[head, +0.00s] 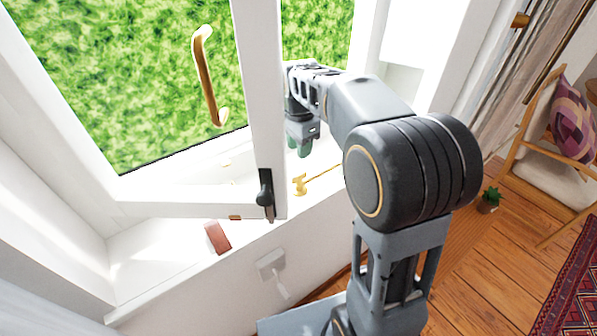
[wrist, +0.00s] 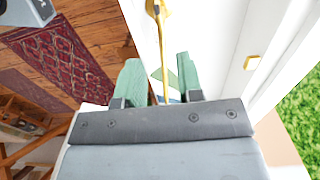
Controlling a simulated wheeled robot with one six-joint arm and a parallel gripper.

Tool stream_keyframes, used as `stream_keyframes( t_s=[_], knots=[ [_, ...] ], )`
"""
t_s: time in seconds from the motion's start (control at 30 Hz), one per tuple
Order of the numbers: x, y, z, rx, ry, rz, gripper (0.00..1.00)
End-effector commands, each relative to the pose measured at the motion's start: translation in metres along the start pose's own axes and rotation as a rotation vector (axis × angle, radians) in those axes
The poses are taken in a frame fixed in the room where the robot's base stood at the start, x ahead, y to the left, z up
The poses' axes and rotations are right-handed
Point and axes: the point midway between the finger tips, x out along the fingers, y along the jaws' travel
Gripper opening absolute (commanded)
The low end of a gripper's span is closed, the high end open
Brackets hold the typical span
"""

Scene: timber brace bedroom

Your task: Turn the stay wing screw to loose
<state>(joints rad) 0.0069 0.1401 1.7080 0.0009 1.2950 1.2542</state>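The brass wing screw (head: 299,184) stands by the white window sill, at the left end of a thin brass stay rod (head: 325,172) in the head view. My gripper (head: 301,148) is above and behind the screw there, fingers pointing down and apart from it. In the wrist view my gripper (wrist: 158,75) has its two green fingers spread, with nothing held. The stay rod (wrist: 164,55) shows in the gap between them, running up to a wider brass piece (wrist: 157,8) at the top edge. I cannot tell whether that piece is the wing screw.
The open window sash has a black latch handle (head: 265,190) and a large brass handle (head: 207,80). A reddish-brown block (head: 217,237) lies on the sill. A small brass fitting (wrist: 252,62) is on the white frame. A chair (head: 550,165) and potted plant (head: 490,199) stand at right.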

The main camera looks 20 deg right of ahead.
Motion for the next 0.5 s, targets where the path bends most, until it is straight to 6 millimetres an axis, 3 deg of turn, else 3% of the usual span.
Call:
stream_keyframes(
  t_s=[0.3, 0.5],
  knots=[
    [0.061, 0.001, 0.001, -0.004, 0.000, 0.004, 0.34],
    [0.086, 0.000, 0.001, -0.005, 0.000, 0.001, 0.34]
  ],
)
